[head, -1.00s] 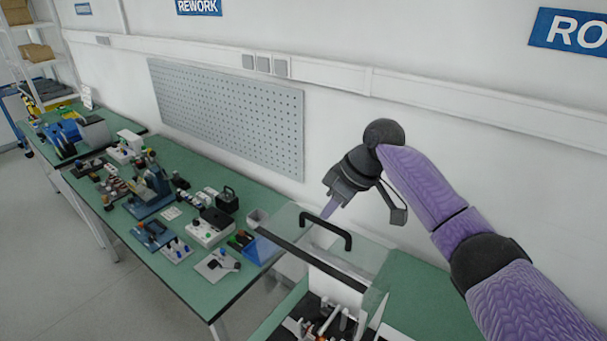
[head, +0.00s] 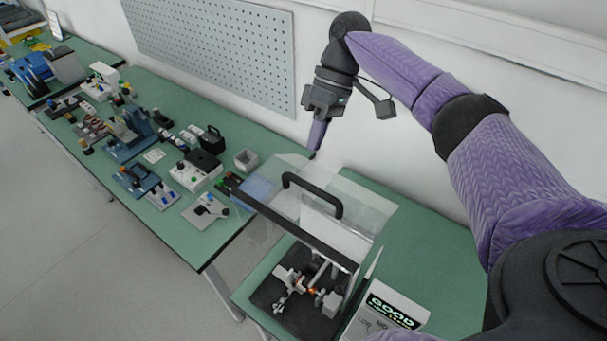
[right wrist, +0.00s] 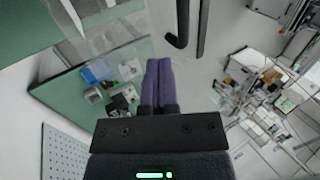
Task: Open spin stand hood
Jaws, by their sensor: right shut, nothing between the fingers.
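The spin stand hood is a clear box with a black front bar (head: 295,232) and a black arched handle (head: 312,190) on its top. It appears lowered over the spin stand (head: 305,285), whose dark base and small white and orange parts show through and below the clear panels. My right gripper (head: 314,153) points down just behind the handle, near the wall side, apart from the handle. Its purple fingers are together and empty, as the right wrist view (right wrist: 158,62) shows. The handle shows there too (right wrist: 181,25), clear of the fingers. My left gripper is out of view.
A green bench (head: 95,165) to the left carries several fixtures and small devices. A small grey bin (head: 246,160) stands near the hood's left side. A pegboard (head: 215,45) hangs on the wall behind.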

